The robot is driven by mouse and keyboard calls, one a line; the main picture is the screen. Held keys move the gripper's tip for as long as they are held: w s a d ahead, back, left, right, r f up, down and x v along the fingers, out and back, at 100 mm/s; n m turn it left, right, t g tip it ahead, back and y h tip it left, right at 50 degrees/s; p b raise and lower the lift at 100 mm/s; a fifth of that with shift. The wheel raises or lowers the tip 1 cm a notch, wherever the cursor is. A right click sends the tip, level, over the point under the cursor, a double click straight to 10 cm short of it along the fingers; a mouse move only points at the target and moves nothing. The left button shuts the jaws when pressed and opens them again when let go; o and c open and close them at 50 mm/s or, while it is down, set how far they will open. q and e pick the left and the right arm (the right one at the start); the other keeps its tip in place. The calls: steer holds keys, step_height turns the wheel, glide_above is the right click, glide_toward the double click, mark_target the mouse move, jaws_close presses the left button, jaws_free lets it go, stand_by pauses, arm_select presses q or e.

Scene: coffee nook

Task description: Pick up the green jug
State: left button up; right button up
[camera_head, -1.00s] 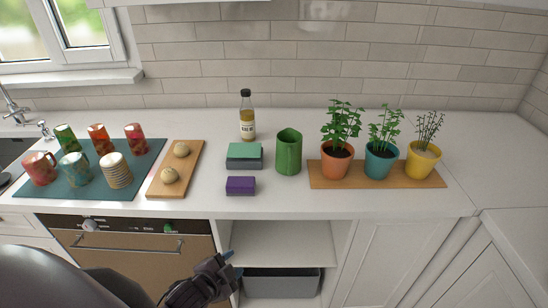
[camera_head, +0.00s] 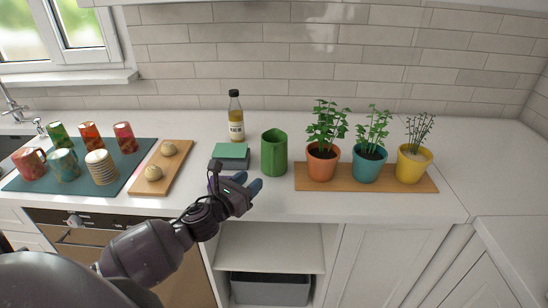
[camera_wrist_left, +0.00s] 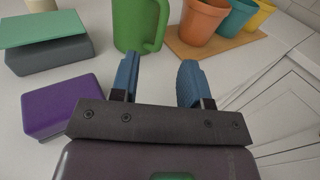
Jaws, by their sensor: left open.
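The green jug (camera_head: 274,153) stands upright on the white counter, right of the green-topped box. In the left wrist view the jug (camera_wrist_left: 133,25) is at the top, just beyond the fingers, with its handle on the right side. My left gripper (camera_head: 251,184) is at the counter's front edge, in front of and slightly left of the jug. Its two blue fingertips (camera_wrist_left: 157,75) are apart with nothing between them, and they do not touch the jug. My right gripper is not in view.
A purple box (camera_wrist_left: 63,104) and a green-topped grey box (camera_head: 230,155) sit left of the jug. A bottle (camera_head: 236,118) stands behind. Three potted plants on a wooden board (camera_head: 306,179) are to the right. A board with buns (camera_head: 177,182) and a mat with cups (camera_head: 116,189) are left.

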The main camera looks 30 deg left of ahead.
mark_target(272, 167)
arm_select(q)
steer(key=w, duration=0.5)
steer(key=shift+d, duration=0.15)
steer(key=shift+w+d+f, duration=0.1)
steer(key=shift+w+f, duration=0.05)
steer(key=shift+w, duration=0.75)
steer(key=shift+w+d+f, duration=0.1)
steer(key=shift+w+f, duration=0.05)
steer(key=shift+w, duration=0.75)
steer(key=shift+w+f, duration=0.15)
steer(key=shift+w, duration=0.75)
jaws_close()
